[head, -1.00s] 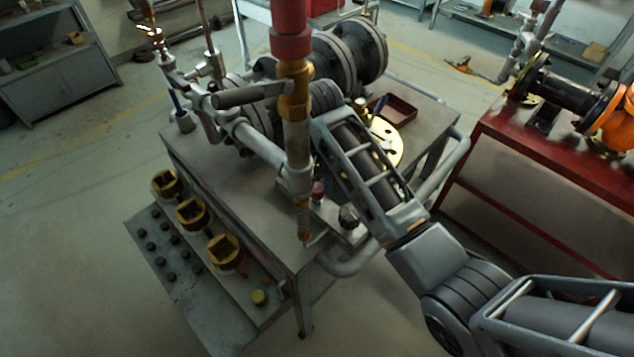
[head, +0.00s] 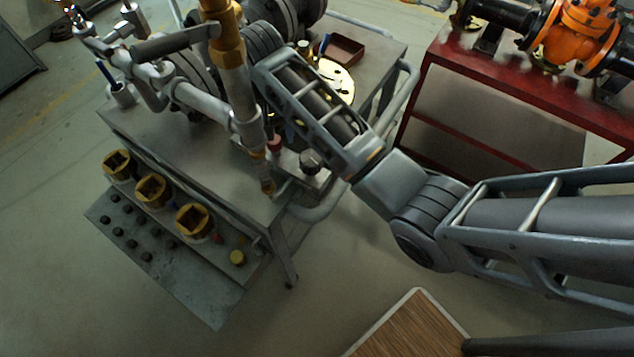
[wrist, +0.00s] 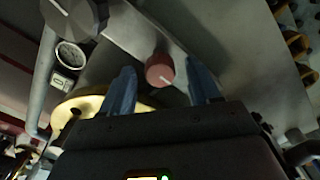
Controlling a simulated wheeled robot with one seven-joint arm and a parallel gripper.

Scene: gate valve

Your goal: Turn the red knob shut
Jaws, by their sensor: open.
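The red knob (wrist: 160,70) is round with a pale pointer line and sits on a grey metal plate in the wrist view. My gripper (wrist: 163,88) is open, with one blue-grey finger on each side of the knob in the picture. I cannot tell whether the fingertips reach down around it or touch it. In the head view a small reddish knob (head: 275,145) shows beside the vertical pipe. My gripper is hidden there behind my arm and the pipework.
A brass-and-grey vertical pipe (head: 238,90) stands close to my arm. A red bench (head: 500,95) is at the right. Open floor lies in front of the grey table (head: 185,130).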

